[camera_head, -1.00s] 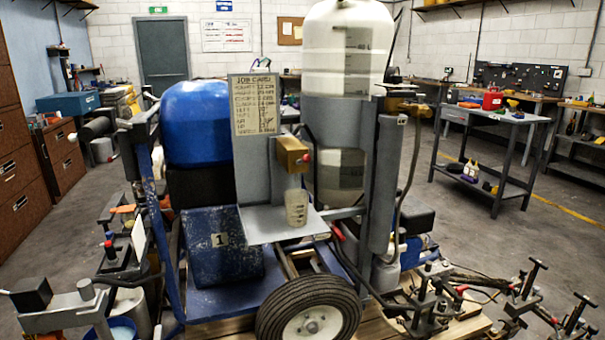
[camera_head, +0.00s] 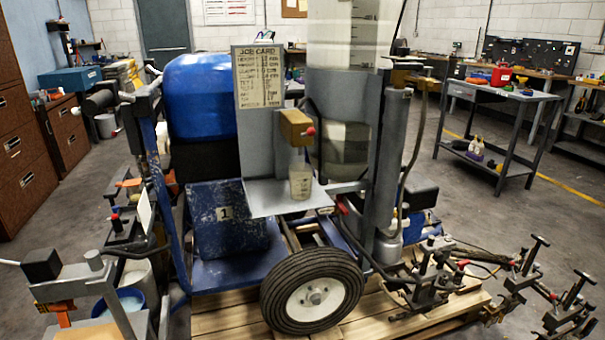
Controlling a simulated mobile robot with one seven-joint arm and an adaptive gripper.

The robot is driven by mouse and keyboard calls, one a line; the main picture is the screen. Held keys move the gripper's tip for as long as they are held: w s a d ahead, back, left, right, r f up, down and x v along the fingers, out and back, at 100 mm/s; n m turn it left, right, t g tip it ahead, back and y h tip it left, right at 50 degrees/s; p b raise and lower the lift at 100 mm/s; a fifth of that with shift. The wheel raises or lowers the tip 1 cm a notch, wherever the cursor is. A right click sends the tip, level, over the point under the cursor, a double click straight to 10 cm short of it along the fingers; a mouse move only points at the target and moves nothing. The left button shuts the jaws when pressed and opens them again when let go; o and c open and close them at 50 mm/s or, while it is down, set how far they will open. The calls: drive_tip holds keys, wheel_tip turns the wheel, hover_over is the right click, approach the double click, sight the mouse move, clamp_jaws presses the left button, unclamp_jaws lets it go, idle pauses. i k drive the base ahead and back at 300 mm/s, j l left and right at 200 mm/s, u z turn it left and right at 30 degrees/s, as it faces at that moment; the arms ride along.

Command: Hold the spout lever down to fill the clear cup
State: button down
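The clear cup (camera_head: 300,181) stands upright on a small grey shelf (camera_head: 262,203) on the line striper. Its contents are too small to make out. Directly above it is a brass-coloured spout block (camera_head: 295,127). A small red-tipped part, which looks like the spout lever (camera_head: 310,131), sticks out at the block's right side. A job card (camera_head: 257,77) is fixed on the grey panel to the left of the spout; its text is mostly unreadable. My gripper is not in view, and nothing touches the cup or the lever.
A blue tank (camera_head: 199,97) stands left of the panel and a tall translucent tank (camera_head: 342,35) behind it. A tyre (camera_head: 312,298) and wooden pallet (camera_head: 228,318) lie below the shelf. A grey cart (camera_head: 497,94) stands at right, with open floor around it.

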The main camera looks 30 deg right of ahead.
sight(311, 131)
drive_tip(key=i+z, duration=0.15)
drive_tip(key=z, duration=0.2)
drive_tip(key=i+j+z, duration=0.15)
drive_tip(key=z, duration=0.2)
drive_tip(key=i+j+z, duration=0.1)
drive_tip(key=z, duration=0.25)
